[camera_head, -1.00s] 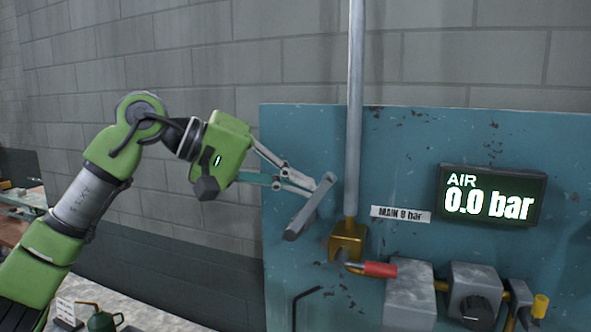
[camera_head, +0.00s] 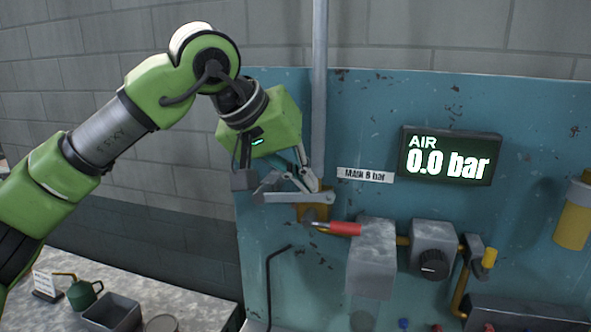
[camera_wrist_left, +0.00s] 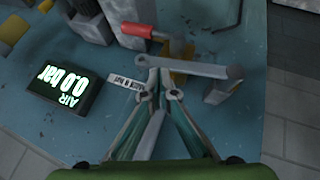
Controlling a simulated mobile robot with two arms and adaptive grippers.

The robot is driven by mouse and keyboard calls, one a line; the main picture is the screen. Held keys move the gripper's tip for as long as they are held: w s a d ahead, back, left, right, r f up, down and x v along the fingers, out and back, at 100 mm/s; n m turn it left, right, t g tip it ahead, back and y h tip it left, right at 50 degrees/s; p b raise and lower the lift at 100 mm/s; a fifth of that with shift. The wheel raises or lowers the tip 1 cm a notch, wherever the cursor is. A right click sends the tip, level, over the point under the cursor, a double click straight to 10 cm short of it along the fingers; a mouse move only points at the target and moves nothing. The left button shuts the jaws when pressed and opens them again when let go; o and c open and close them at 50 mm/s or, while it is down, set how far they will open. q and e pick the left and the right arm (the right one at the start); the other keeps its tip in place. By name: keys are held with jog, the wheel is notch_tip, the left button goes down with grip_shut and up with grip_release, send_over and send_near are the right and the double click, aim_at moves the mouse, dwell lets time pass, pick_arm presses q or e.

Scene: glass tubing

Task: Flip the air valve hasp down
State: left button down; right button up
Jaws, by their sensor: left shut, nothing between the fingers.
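The air valve is a brass block (camera_head: 310,212) at the foot of the vertical grey pipe, with a lever in a red grip (camera_head: 345,229) pointing right, roughly level. The red grip also shows in the left wrist view (camera_wrist_left: 137,30), and so does part of the brass block (camera_wrist_left: 178,78). I cannot make out a separate hasp. My left gripper (camera_head: 296,197) is shut and empty, in front of the valve and slightly above and left of the red grip. Its grey fingers (camera_wrist_left: 165,65) partly hide the brass block. I cannot tell whether they touch it. My right gripper is not in view.
The pipe (camera_head: 319,100) runs up beside my gripper. An AIR display (camera_head: 450,156) reads 0.0 bar. A grey box (camera_head: 370,255) and a black knob (camera_head: 433,262) sit right of the lever. A bent black rod (camera_head: 270,280) is below left. A bench (camera_head: 200,305) stands lower left.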

pick_arm(q)
jog(key=shift+s+d+f, duration=0.1)
jog(key=shift+d+f, duration=0.2)
jog(key=shift+f, duration=0.15)
jog(key=shift+a+f, duration=0.2)
jog(key=shift+f, duration=0.1)
jog(key=shift+d, duration=0.2)
jog(key=shift+a, duration=0.1)
jog(key=v, duration=1.2)
